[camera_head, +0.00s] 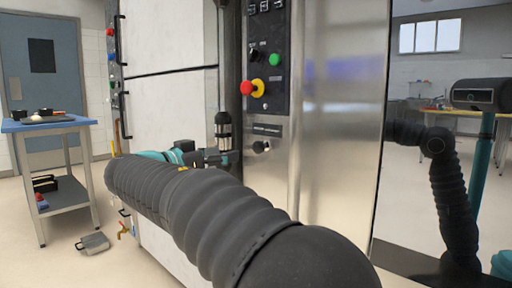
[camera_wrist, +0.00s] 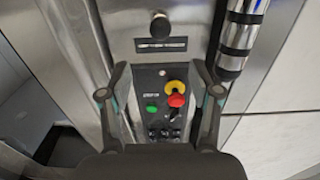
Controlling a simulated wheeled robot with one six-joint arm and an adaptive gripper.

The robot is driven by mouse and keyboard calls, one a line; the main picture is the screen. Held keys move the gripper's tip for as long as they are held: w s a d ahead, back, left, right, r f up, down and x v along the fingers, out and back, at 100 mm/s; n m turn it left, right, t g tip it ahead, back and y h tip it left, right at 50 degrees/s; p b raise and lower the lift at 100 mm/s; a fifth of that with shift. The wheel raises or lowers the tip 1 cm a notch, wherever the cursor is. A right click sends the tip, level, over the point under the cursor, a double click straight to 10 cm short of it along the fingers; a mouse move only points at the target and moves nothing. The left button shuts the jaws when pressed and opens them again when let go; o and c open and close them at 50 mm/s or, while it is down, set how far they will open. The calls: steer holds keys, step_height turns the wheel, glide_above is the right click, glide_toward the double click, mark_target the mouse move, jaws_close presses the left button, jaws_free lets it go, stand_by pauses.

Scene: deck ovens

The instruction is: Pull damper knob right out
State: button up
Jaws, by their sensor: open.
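The damper knob (camera_head: 262,146) is a small dark round knob on the steel front of the oven, just below a black label plate (camera_head: 267,129). In the wrist view, which is upside down, the knob (camera_wrist: 160,23) is at the top middle, above the plate (camera_wrist: 161,45). My gripper (camera_wrist: 160,68) is open and empty, its two fingers spread on either side of the control panel in that view. The knob lies beyond the fingertips, apart from them. In the head view the gripper is partly hidden behind my arm, left of the knob.
The control panel (camera_head: 267,50) has a red-and-yellow stop button (camera_head: 248,88) and a green button (camera_head: 274,59). A black-and-chrome cylindrical handle (camera_head: 223,130) stands left of the panel. A blue-topped table (camera_head: 45,125) is at far left. Bare steel lies right of the knob.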

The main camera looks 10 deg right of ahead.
mark_target(256, 146)
steer(key=x, duration=1.3)
steer(key=shift+w+d, duration=0.1)
steer(key=shift+d, duration=0.1)
jaws_close()
